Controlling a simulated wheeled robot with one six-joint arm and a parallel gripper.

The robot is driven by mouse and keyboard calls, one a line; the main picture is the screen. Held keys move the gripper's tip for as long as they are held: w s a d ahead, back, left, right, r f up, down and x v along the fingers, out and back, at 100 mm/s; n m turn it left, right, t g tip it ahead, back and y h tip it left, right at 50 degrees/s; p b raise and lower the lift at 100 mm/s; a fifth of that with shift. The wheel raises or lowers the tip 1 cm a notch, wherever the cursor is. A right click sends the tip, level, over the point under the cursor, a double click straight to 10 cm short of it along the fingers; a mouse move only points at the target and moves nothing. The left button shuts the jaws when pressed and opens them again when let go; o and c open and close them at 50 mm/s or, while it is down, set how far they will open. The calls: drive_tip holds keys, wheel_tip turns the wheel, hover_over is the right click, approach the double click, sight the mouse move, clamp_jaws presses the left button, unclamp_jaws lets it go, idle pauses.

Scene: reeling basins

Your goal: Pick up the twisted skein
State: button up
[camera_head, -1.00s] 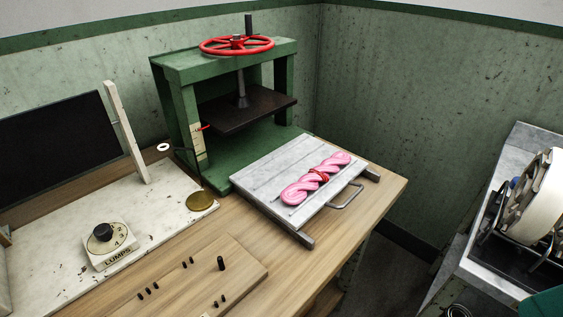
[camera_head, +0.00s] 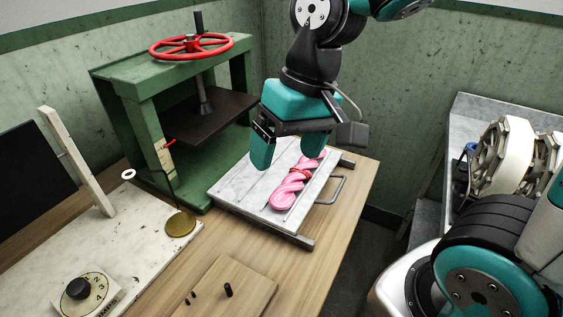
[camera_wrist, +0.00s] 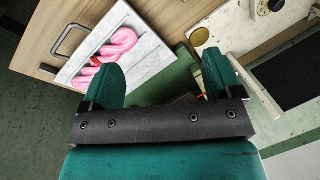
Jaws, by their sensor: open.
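The twisted skein (camera_head: 291,189) is pink with a red tie around its middle. It lies on a grey-white slatted tray (camera_head: 238,188) on the wooden table. My gripper (camera_head: 288,160) is open and empty, above the tray's far part, and one finger hides a bit of the skein's far end. In the wrist view, the skein (camera_wrist: 121,41) shows beyond the left finger of my gripper (camera_wrist: 158,82), which covers part of it. The skein is not between the fingers.
A green press (camera_head: 125,88) with a red handwheel (camera_head: 190,46) stands left of the tray. A dial (camera_head: 85,291) and a peg board (camera_head: 245,292) are nearer. A machine with reels (camera_head: 505,160) is at right.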

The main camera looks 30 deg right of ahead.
drive_tip(key=w+d+m+h+p, duration=0.1)
drive_tip(key=w+d+m+h, duration=0.1)
drive_tip(key=w+d+m, duration=0.65)
drive_tip(key=m+p, duration=0.2)
drive_tip(key=m, duration=0.2)
hover_over(303, 166)
drive_tip(key=shift+h, duration=0.4)
drive_tip(key=f, duration=1.3)
drive_tip(key=shift+w+a+f, duration=0.1)
drive_tip(key=shift+w+a, duration=0.05)
drive_tip(key=shift+w, duration=0.05)
drive_tip(key=shift+s+f+p, duration=0.2)
drive_tip(key=shift+f+p, duration=0.45)
drive_tip(key=shift+f, duration=2.3)
drive_tip(key=c, duration=1)
drive_tip(key=shift+r, duration=0.1)
drive_tip(key=shift+c, duration=0.2)
